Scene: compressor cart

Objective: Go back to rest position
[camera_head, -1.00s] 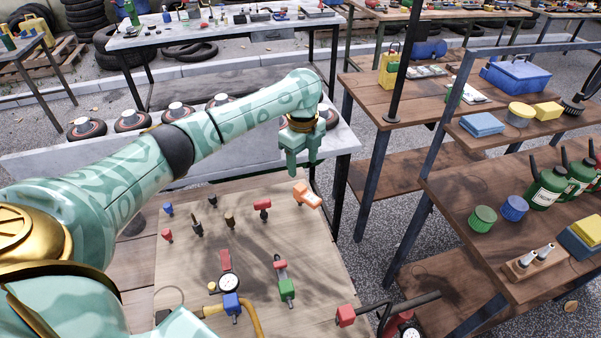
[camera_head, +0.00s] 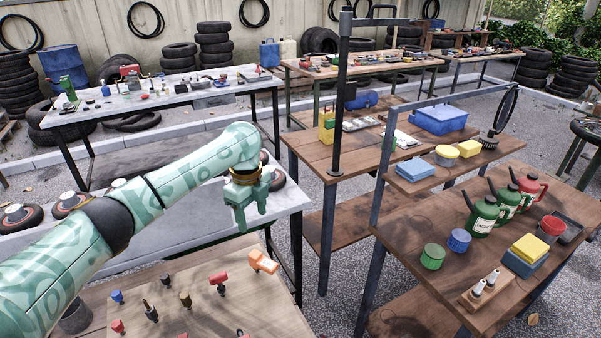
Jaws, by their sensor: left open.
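My left gripper (camera_head: 251,217) hangs fingers down at the end of my green patterned arm, which comes in from the left. Its two fingers are apart with nothing between them. It is above the far edge of the wooden board (camera_head: 215,312), a little above and left of an orange tool (camera_head: 263,262), not touching it. My right gripper does not show.
The board holds small fittings, among them a red-headed one (camera_head: 218,280). To the right, a wooden shelf table (camera_head: 400,230) carries green cans (camera_head: 484,214), sponges and tubs. A dark upright post (camera_head: 341,100) stands behind. Gravel floor (camera_head: 345,285) shows between tables.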

